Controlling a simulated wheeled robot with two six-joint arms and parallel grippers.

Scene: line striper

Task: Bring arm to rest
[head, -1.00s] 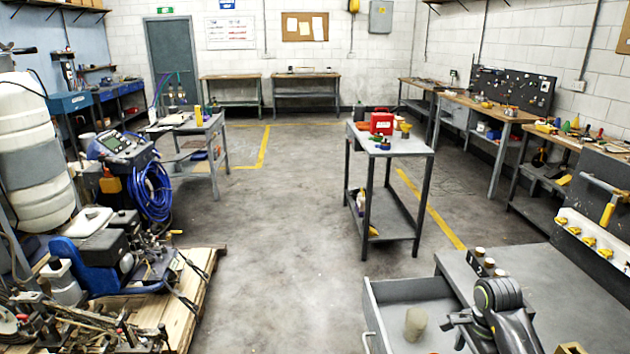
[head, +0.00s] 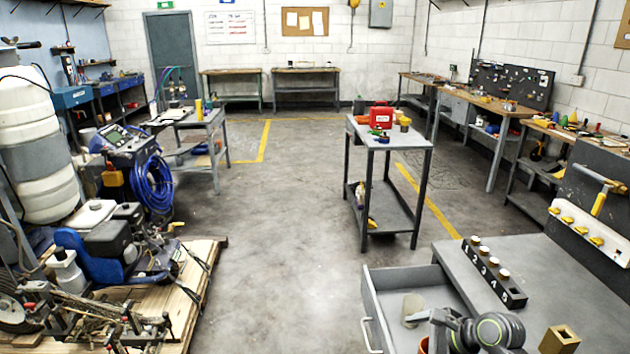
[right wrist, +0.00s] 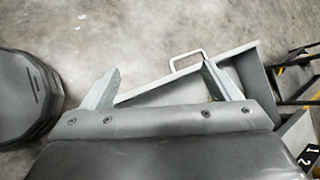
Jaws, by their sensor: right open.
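My right arm comes in at the bottom right of the head view, over the grey bench and its pulled-out drawer (head: 374,308). The drawer's front edge and handle (right wrist: 187,60) show beyond the fingers. My left gripper is not in view.
On the bench top (head: 530,265) stand a dark numbered rack (head: 497,280) with several capped pieces and a brass-coloured block (head: 559,339). An orange rim (head: 424,346) shows beside my arm. A trolley (head: 385,140) stands ahead; the middle floor is clear.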

